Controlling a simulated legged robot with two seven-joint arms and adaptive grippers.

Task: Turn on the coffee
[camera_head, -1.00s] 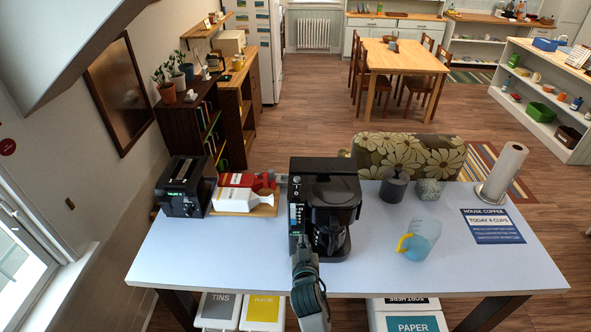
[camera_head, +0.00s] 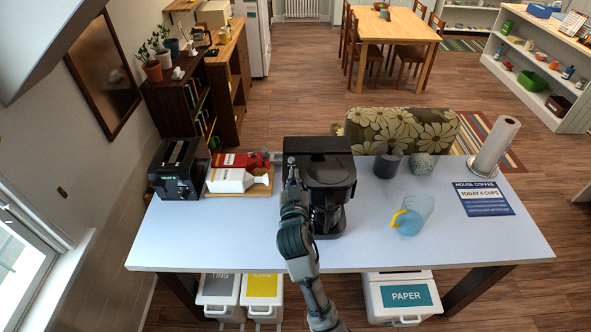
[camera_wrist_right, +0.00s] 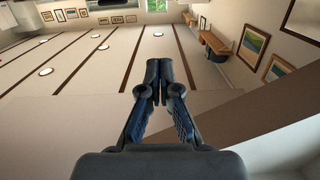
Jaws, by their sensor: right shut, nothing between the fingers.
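The black coffee maker (camera_head: 330,170) stands on the white table, with its dark carafe (camera_head: 329,216) below the rounded brew basket. My right gripper (camera_head: 291,166) points up at the left front of the machine, its tip close to the top edge. I cannot tell whether it touches. The arm hides most of the control panel on that side. In the right wrist view the two fingers (camera_wrist_right: 158,75) are together with nothing between them, against the ceiling; the coffee maker is not in that view. My left gripper is not in view.
On the table (camera_head: 220,238) are a toaster (camera_head: 176,168), cartons on a board (camera_head: 238,175), a jug with a yellow handle (camera_head: 411,214), a dark canister (camera_head: 388,161), a paper towel roll (camera_head: 495,146) and a blue sign reading "TODAY 4 CUPS" (camera_head: 483,198). The front left is clear.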

